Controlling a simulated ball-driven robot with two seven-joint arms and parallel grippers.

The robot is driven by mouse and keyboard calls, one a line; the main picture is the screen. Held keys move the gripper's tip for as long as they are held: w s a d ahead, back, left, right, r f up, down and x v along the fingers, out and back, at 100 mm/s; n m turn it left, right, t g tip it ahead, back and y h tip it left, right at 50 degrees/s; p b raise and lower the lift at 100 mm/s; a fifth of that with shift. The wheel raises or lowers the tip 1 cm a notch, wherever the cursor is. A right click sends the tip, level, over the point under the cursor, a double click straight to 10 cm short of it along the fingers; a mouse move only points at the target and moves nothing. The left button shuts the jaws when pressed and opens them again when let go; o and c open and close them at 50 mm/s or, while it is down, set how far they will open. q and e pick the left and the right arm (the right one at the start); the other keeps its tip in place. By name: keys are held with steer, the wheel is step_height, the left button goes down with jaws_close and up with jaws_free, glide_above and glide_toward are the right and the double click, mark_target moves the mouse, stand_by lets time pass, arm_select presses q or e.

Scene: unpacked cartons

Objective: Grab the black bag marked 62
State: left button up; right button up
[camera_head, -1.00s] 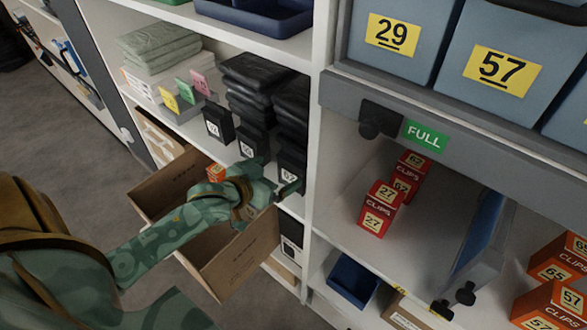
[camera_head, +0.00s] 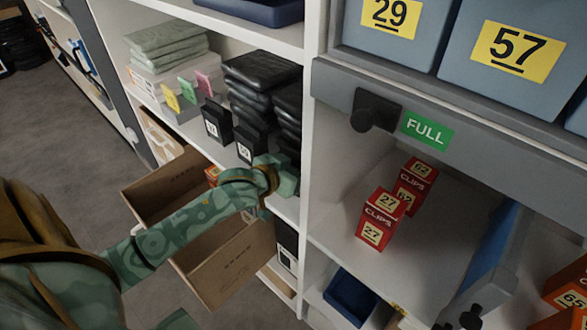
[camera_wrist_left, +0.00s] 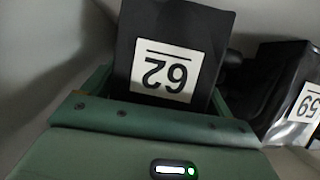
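The black bag marked 62 (camera_wrist_left: 175,25) shows large in the left wrist view, its white label upside down. It stands between the green fingers of my left gripper (camera_wrist_left: 157,92), which lie close along its two sides. Whether they press on it I cannot tell. In the head view my left gripper (camera_head: 287,178) reaches to the shelf front at the right-hand bag stack and hides the 62 label. A black bag marked 59 (camera_wrist_left: 285,75) is at the right in the wrist view. My right gripper is in neither view.
More black bags (camera_head: 262,75) are stacked behind, with another labelled one (camera_head: 216,122) to the left. An open carton (camera_head: 225,268) lies below my left arm. A white upright (camera_head: 309,130) stands just right of the gripper. Red clips boxes (camera_head: 380,218) sit beyond it.

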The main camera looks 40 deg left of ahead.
arm_select(q)
steer(key=c, duration=0.4)
